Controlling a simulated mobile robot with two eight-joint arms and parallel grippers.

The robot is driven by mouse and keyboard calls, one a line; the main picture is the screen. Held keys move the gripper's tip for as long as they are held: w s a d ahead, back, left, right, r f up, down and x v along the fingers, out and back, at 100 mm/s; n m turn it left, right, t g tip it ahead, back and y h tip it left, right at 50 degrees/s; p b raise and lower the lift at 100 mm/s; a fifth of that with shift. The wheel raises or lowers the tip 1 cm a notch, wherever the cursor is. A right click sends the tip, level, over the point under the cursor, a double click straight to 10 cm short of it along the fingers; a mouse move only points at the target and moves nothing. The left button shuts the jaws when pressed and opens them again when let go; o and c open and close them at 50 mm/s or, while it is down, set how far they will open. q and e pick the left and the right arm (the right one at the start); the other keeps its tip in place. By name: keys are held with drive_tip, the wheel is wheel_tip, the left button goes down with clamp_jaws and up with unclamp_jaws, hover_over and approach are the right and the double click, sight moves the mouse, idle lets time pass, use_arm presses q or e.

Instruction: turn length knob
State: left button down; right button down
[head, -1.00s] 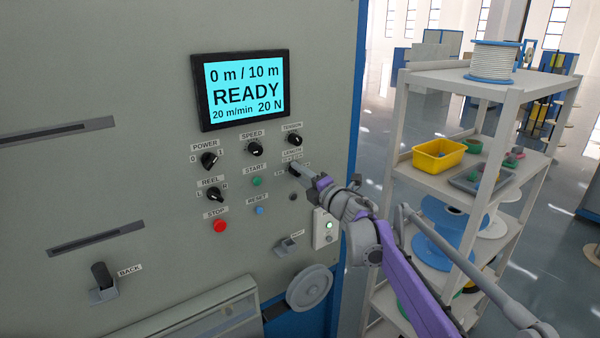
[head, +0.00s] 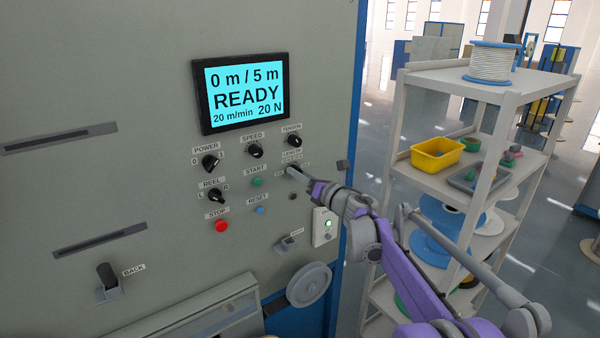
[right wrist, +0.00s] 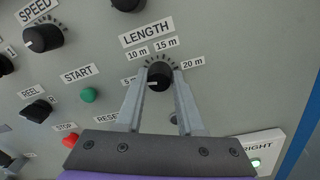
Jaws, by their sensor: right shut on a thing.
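The black LENGTH knob (right wrist: 158,80) is on the grey panel, with marks for 5 m, 10 m, 15 m and 20 m around it. Its white pointer line faces left, towards the 5 m mark. My right gripper (right wrist: 160,88) is shut on the knob, one finger on each side. In the head view the right gripper (head: 296,175) reaches the panel from the right and mostly hides the knob. The screen (head: 246,92) reads 0 m / 5 m, READY, 20 m/min and 20 N. My left gripper is out of view.
The SPEED knob (head: 255,151), TENSION knob (head: 294,140), green START button (head: 257,182), REEL knob (head: 215,196) and red STOP button (head: 221,226) are close by. A shelf rack (head: 490,94) with spools and a yellow bin (head: 437,154) stands to the right of the machine.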

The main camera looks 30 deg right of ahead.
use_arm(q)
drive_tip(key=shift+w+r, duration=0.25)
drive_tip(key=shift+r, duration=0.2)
use_arm(e)
drive_tip(key=shift+n, duration=1.1)
drive_tip(key=c, duration=0.5)
unclamp_jaws()
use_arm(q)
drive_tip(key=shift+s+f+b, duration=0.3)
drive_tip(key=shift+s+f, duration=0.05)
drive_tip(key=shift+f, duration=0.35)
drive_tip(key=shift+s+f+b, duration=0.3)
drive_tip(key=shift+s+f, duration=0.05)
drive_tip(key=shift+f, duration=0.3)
use_arm(e)
drive_tip(key=shift+s+d, duration=0.25)
drive_tip(key=shift+s, duration=1.55)
drive_tip(key=shift+s+d, duration=0.2)
drive_tip(key=shift+s, duration=1.55)
drive_tip(key=shift+s+d, duration=0.25)
drive_tip(key=shift+s, duration=1.55)
